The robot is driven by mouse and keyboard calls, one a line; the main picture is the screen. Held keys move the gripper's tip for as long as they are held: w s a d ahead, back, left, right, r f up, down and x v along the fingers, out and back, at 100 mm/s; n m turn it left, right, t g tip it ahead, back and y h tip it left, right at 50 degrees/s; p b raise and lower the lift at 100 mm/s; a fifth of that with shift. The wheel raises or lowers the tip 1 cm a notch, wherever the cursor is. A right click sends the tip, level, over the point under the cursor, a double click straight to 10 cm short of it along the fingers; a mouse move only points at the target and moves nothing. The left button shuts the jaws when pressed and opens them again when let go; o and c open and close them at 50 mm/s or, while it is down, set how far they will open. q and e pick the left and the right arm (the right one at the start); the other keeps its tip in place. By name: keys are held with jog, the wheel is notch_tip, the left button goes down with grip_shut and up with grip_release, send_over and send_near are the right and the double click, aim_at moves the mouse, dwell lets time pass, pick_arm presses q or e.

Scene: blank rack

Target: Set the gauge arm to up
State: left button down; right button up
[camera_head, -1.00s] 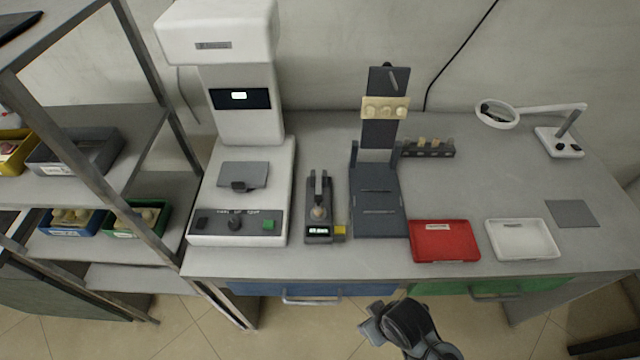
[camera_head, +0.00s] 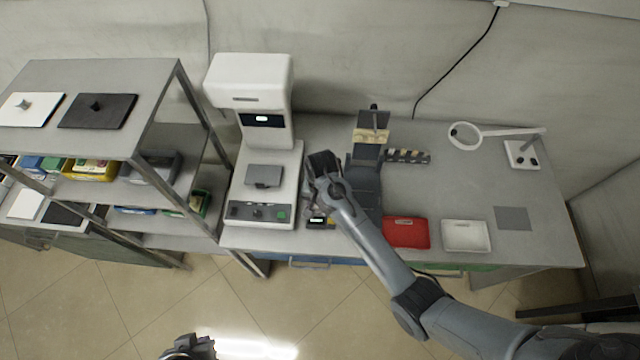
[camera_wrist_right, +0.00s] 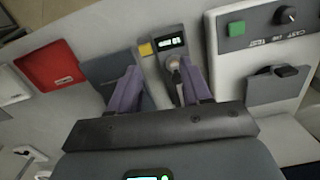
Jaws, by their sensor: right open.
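The gauge is a small dark block with a lit display and a yellow button. In the head view its front end (camera_head: 318,221) shows below my right gripper (camera_head: 320,168), which hides the rest. In the right wrist view the gauge (camera_wrist_right: 163,45) lies ahead, with its arm (camera_wrist_right: 176,70) and round pale knob beyond the fingers. My right gripper (camera_wrist_right: 160,92) is open, its purple fingers spread. The gauge arm shows between them, nearer the right finger; I cannot tell if they touch. My left gripper (camera_head: 190,348) is partly visible at the bottom edge; its jaws are unclear.
A white press machine (camera_head: 265,185) stands left of the gauge, close by. A dark stand (camera_head: 367,185) is just right of it, partly behind my arm. A red tray (camera_head: 407,232) and a white tray (camera_head: 466,236) lie further right. A shelf (camera_head: 150,75) stands at far left.

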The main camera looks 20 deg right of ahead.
jog(key=w+d+r+t, duration=0.1)
jog(key=w+d+r, duration=0.1)
jog(key=w+r, duration=0.25)
jog(key=shift+m, duration=0.4)
jog(key=f, duration=0.6)
jog(key=a+f, duration=0.1)
jog(key=f, duration=0.3)
jog(key=shift+w, duration=0.2)
grip_shut()
